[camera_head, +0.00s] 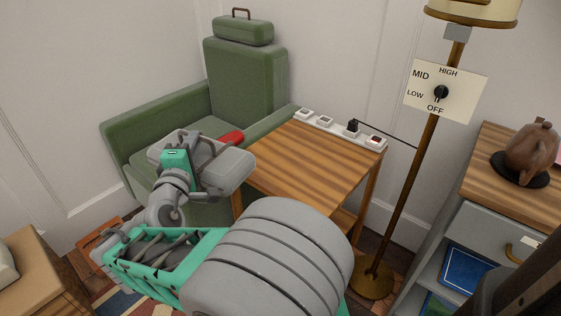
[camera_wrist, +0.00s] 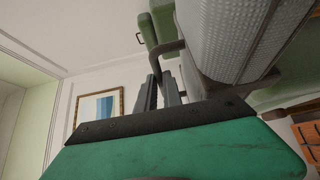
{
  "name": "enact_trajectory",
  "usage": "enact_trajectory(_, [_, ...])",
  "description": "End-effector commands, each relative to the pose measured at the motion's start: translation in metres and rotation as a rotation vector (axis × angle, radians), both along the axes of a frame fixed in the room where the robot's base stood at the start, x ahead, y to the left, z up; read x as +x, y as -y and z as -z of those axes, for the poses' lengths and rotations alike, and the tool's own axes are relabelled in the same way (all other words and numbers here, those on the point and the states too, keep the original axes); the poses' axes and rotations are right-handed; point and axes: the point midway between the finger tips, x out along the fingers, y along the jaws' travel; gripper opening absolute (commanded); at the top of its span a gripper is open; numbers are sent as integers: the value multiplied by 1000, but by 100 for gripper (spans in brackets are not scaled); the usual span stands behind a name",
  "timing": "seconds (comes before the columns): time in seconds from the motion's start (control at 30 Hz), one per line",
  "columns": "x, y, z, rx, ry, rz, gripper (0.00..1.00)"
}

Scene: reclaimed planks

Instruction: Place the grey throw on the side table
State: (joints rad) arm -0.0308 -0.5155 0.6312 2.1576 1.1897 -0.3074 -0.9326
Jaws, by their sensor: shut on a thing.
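The grey throw (camera_head: 228,166) is a folded bundle with a dark handle. It is held up in front of the green armchair, beside the left edge of the side table. My gripper (camera_head: 188,150) is at its left side, shut on its handle; the fingertips are hard to make out there. In the wrist view, the fingers of my gripper (camera_wrist: 164,88) meet the dark handle, with the textured grey throw (camera_wrist: 235,40) to their right. The side table (camera_head: 310,165) has a striped wooden top, and its middle is bare.
A socket strip (camera_head: 340,130) with a plug and cable runs along the table's back edge. A lamp pole (camera_head: 408,175) stands right of the table. The green armchair (camera_head: 245,80) stands behind, with a red item (camera_head: 231,137) on it. A cabinet (camera_head: 485,195) bears a brown teapot (camera_head: 530,150).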

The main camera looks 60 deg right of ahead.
Motion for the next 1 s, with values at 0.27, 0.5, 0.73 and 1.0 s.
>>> enact_trajectory(0.27, [-123,124,-12,2,4,453,0])
enact_trajectory(0.5, [-167,156,-10,2,6,586,0])
enact_trajectory(0.73, [-170,213,19,1,5,590,0])
enact_trajectory(1.0, [-169,270,67,2,5,584,0])
